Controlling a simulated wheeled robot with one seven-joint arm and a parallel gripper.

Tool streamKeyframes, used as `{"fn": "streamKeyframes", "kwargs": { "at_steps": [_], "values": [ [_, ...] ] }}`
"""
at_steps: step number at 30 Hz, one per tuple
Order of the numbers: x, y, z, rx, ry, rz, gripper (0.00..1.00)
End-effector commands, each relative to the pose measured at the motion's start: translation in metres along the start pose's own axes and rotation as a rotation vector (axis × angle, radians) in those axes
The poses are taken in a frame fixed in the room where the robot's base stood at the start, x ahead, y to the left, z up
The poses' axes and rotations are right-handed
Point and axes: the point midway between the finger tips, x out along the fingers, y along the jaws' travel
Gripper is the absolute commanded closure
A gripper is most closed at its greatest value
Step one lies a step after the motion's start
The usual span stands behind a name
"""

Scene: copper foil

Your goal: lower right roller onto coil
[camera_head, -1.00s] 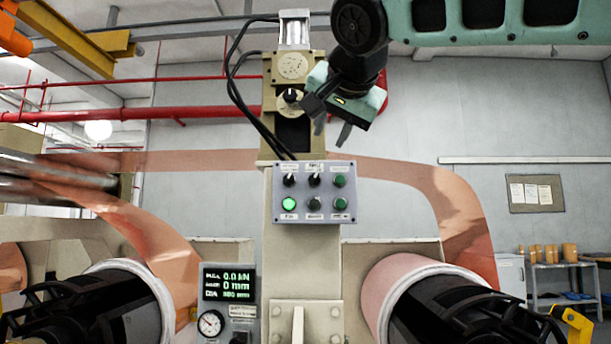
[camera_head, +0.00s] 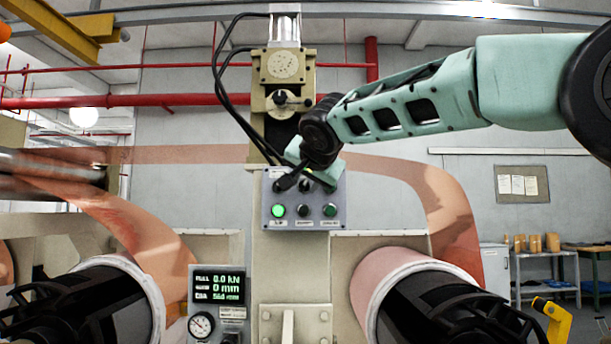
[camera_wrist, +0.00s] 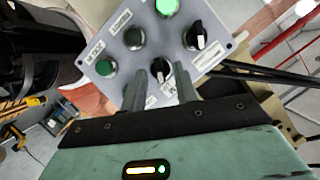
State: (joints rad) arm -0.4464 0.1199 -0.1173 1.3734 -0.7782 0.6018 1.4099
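The control panel (camera_head: 304,199) is a grey box with two rows of knobs and buttons on the beige column. Its lower left button (camera_head: 278,211) glows green. My gripper (camera_head: 293,180) is at the panel's upper row and partly covers it. In the wrist view my gripper (camera_wrist: 162,74) is open, with a finger on each side of the upper middle black selector knob (camera_wrist: 160,71). I cannot tell whether the fingers touch it. The right coil (camera_head: 377,283) is a pinkish copper roll with a white edge around a black core. I cannot make out a separate right roller.
A second copper coil (camera_head: 157,312) sits at lower left. Copper foil (camera_head: 450,215) runs down to the right coil. A display (camera_head: 217,285) and a round gauge (camera_head: 201,326) are below the panel, to its left. Black cables (camera_head: 232,105) hang beside the column.

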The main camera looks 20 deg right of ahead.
Motion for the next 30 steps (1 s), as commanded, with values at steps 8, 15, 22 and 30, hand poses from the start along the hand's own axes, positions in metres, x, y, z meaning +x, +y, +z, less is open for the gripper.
{"fn": "streamKeyframes", "kwargs": {
  "at_steps": [8, 15, 22, 30],
  "values": [
    [0.012, 0.0003, -0.0002, 0.001, 0.001, 0.0, 0.7],
    [0.0118, 0.0003, 0.0001, 0.0, 0.0, -0.001, 0.87],
    [0.0117, 0.0003, 0.0003, -0.003, 0.0, 0.001, 0.98],
    [0.0122, -0.0005, 0.0013, -0.072, -0.001, 0.029, 0.98]
  ]
}}
